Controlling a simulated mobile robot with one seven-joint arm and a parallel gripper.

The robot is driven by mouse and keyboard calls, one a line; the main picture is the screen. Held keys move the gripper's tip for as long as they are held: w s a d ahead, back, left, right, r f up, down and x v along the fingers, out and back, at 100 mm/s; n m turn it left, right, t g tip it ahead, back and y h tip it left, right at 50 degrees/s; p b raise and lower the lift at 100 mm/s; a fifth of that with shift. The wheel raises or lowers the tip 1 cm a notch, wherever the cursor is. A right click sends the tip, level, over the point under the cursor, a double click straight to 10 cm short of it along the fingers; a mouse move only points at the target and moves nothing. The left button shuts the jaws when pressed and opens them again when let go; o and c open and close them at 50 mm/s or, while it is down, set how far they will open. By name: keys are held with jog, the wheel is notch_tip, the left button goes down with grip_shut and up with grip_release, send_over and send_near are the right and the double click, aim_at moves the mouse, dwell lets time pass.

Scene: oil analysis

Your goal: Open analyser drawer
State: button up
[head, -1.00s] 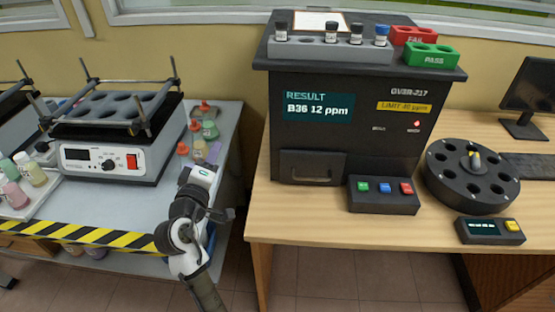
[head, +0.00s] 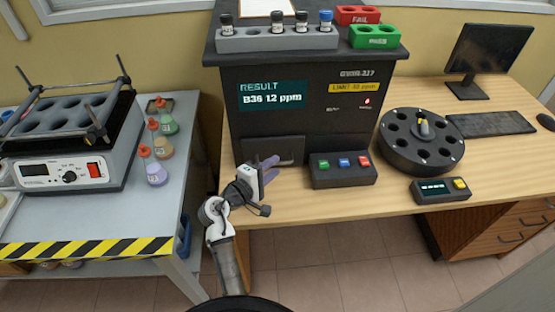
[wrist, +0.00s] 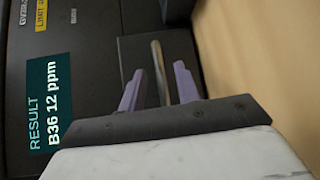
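The black analyser (head: 310,125) stands on the wooden desk, its screen reading "B36 12 ppm". Its drawer (head: 285,148), at the lower left of the front, looks shut in the head view and is partly hidden by my gripper (head: 267,168). In the wrist view, the drawer's metal bar handle (wrist: 158,68) lies between the two purple fingers of my gripper (wrist: 158,85). The fingers are apart, with a gap on each side of the handle. How deep the fingers reach past the bar is hard to tell.
A three-button box (head: 343,172) stands just right of the drawer. A black carousel (head: 420,150) and a small display box (head: 440,190) are farther right. A vial rack (head: 275,40) and red and green trays top the analyser. Desk space before the drawer is narrow.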

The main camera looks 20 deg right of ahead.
aim_at(278, 163)
jog(key=shift+x, duration=1.55)
grip_shut()
